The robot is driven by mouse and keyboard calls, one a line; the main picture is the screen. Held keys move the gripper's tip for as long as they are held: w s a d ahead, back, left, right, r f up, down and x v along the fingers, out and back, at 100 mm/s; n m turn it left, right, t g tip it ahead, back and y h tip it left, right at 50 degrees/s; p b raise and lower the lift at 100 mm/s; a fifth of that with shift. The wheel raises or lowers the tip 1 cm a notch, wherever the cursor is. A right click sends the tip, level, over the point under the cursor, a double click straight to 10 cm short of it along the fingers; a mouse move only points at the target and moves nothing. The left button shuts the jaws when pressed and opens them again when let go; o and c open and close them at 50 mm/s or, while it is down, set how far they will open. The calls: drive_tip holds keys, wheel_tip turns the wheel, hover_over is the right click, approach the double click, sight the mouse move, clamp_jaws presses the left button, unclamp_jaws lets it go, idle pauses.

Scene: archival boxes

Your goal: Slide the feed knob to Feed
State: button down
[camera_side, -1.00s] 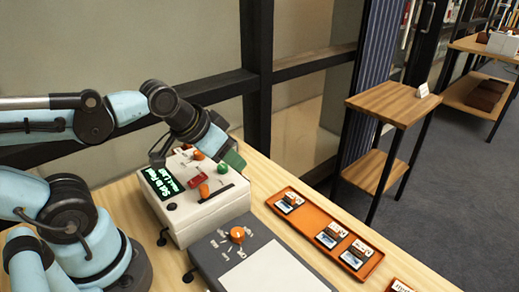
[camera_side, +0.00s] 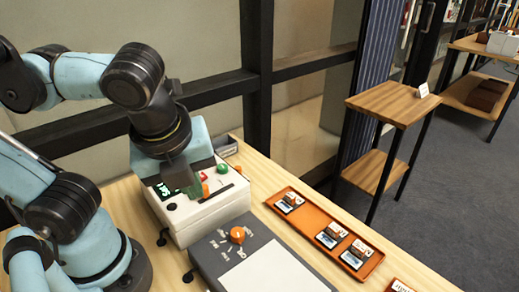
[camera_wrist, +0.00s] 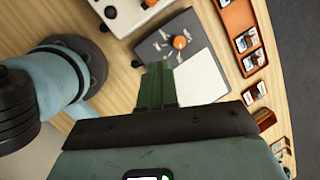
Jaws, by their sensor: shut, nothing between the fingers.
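A white control box (camera_side: 215,212) stands on the wooden table, with a small lit screen (camera_side: 163,189), a green button (camera_side: 222,168) and an orange knob (camera_side: 206,190) on its top. A grey unit (camera_side: 203,258) in front of it carries another orange knob (camera_side: 237,235) among small labels; this knob also shows in the wrist view (camera_wrist: 179,42). I cannot read which knob is the feed knob. My gripper (camera_side: 190,186) is shut and empty, with green fingers, over the white box's top. It hides part of the screen and panel. The fingers also show in the wrist view (camera_wrist: 157,70).
An orange tray (camera_side: 290,225) with several small cartridges lies right of the units. A pale flat panel (camera_side: 270,270) covers much of the grey unit. A dark window frame (camera_side: 258,100) rises behind the table. A wooden side stand (camera_side: 393,103) is farther right.

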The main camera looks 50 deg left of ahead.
drive_tip(key=s+r+m, duration=0.1)
drive_tip(key=m, duration=0.1)
drive_tip(key=s+r+m+y, duration=0.1)
drive_tip(key=m, duration=0.1)
drive_tip(key=shift+s+a+m, duration=0.2)
drive_tip(key=shift+m, duration=0.1)
drive_tip(key=w+a+f, duration=0.5)
drive_tip(key=f, duration=0.4)
drive_tip(key=shift+w+a+f, duration=0.15)
drive_tip(key=shift+w+a, duration=0.1)
idle(0.6)
